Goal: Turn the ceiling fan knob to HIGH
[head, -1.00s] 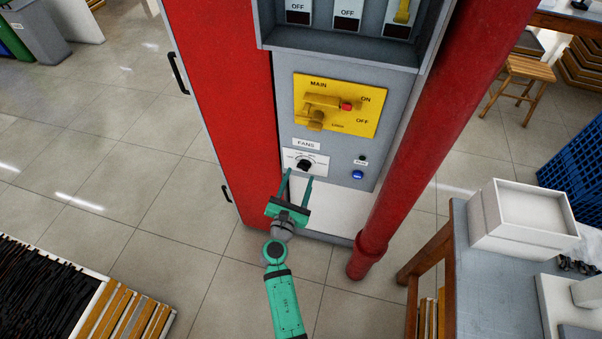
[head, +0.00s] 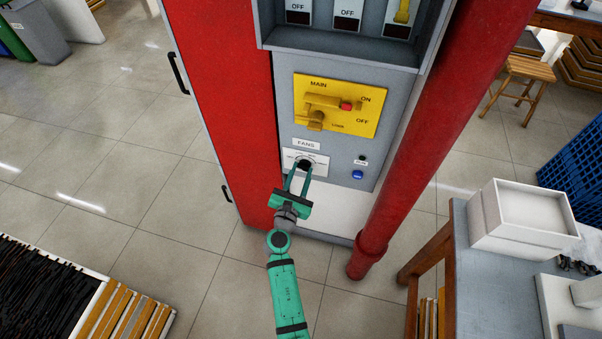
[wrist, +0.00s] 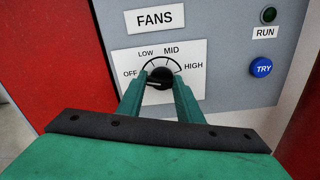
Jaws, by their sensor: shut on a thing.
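The black fan knob (wrist: 160,76) sits on a white dial plate (wrist: 197,54) marked OFF, LOW, MID and HIGH, under a FANS label (wrist: 155,18). OFF is at the left of the dial and HIGH at the right. My green gripper (wrist: 160,84) has one finger on each side of the knob and is shut on it. In the head view my gripper (head: 304,169) reaches up to the knob from below. The fingers cover part of the knob, and I cannot tell for sure which mark it points to.
A blue TRY button (wrist: 262,67) and a RUN lamp (wrist: 268,14) are right of the dial. A yellow MAIN switch plate (head: 365,112) is above. A red pipe (head: 425,150) runs right of the panel, and a red cabinet door (head: 222,90) is at its left.

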